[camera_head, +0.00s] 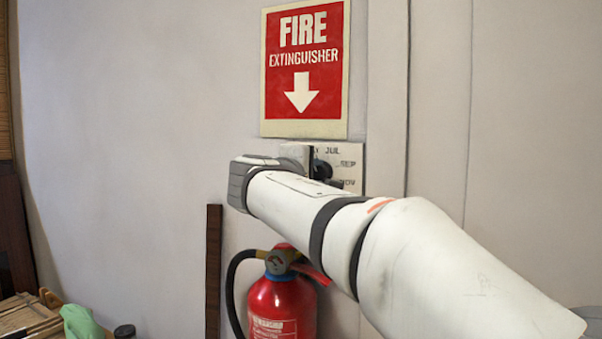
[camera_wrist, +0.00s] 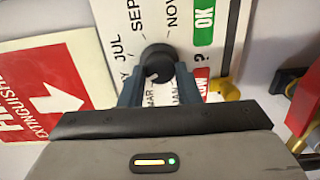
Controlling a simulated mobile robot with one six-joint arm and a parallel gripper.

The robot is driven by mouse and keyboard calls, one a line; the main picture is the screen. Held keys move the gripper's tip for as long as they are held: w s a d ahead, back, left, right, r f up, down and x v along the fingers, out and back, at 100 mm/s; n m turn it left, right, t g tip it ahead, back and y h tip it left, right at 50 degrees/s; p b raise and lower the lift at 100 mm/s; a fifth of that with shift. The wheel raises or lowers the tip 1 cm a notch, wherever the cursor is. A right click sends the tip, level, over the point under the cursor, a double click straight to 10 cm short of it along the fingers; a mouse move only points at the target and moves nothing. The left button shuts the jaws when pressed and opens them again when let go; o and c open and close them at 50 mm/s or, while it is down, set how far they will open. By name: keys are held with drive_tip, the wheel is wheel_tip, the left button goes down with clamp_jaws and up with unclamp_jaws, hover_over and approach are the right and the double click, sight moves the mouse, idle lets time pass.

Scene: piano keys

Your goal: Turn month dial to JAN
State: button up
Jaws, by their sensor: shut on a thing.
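The month dial is a round black knob (camera_wrist: 158,58) with a small white mark on its lower edge, on a white panel (camera_wrist: 112,22). JUL, SEP, NOV, JAN and MAR are printed around it; the label at left is partly hidden, ending in Y. The white mark faces down and slightly left, roughly toward MAR; I cannot tell exactly. My gripper (camera_wrist: 159,74) is shut on the knob, one finger on each side. In the head view my arm covers much of the panel (camera_head: 347,153) and most of the dial.
A red fire extinguisher sign (camera_head: 304,68) hangs above the panel. A red extinguisher (camera_head: 275,300) with a black hose is below my arm. A green OK label (camera_wrist: 204,25) and a yellow piece (camera_wrist: 226,89) are right of the dial. The wall at left is clear.

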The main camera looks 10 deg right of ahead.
drive_tip(key=n, duration=0.2)
drive_tip(key=n+p, duration=0.1)
drive_tip(key=n, duration=0.1)
drive_tip(key=shift+r, duration=0.3)
drive_tip(key=n+p, duration=0.2)
drive_tip(key=n, duration=0.2)
drive_tip(key=shift+n+h, duration=0.4)
drive_tip(key=n+p, duration=0.3)
drive_tip(key=n, duration=0.1)
drive_tip(key=shift+f+n+p, duration=0.1)
drive_tip(key=shift+n+p, duration=0.95)
drive_tip(key=shift+n, duration=0.75)
drive_tip(key=shift+f, duration=0.1)
drive_tip(key=o, duration=0.9)
drive_tip(key=shift+w+f, duration=0.15)
drive_tip(key=shift+w, duration=0.05)
drive_tip(key=shift+c, duration=0.2)
drive_tip(key=shift+o, duration=0.6)
